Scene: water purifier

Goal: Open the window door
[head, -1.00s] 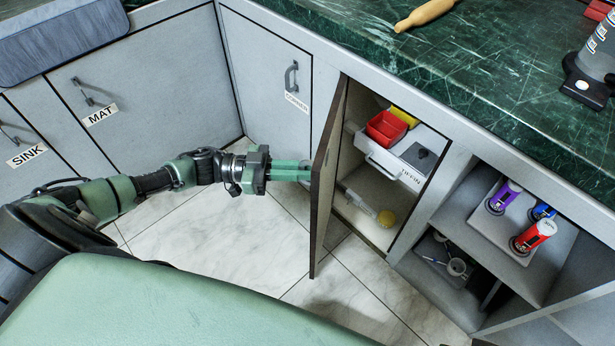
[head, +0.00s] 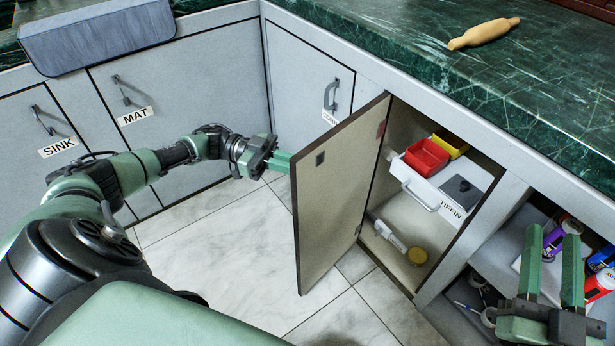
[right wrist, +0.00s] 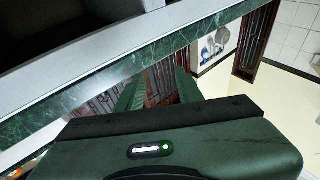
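A cabinet door (head: 337,210) in the right bank stands ajar. Its plain beige inner face points toward me, and no "window" label is readable on it. My left gripper (head: 281,161) is at the door's free edge. Its fingertips are partly hidden behind the door, so I cannot tell whether they grip or only touch it. My right gripper (head: 554,265) is at the lower right, with its two fingers apart and nothing visible between them. It stands in front of the open shelf. The right wrist view shows that gripper's green fingers (right wrist: 160,92) near a green counter edge.
The opened cabinet holds a tiffin drawer (head: 440,190) with red (head: 427,157) and yellow boxes. A white-handled tool (head: 392,240) lies below. Bottles (head: 561,232) stand on the right shelf. A rolling pin (head: 484,33) lies on the counter. Tiled floor (head: 240,255) left of the door is clear.

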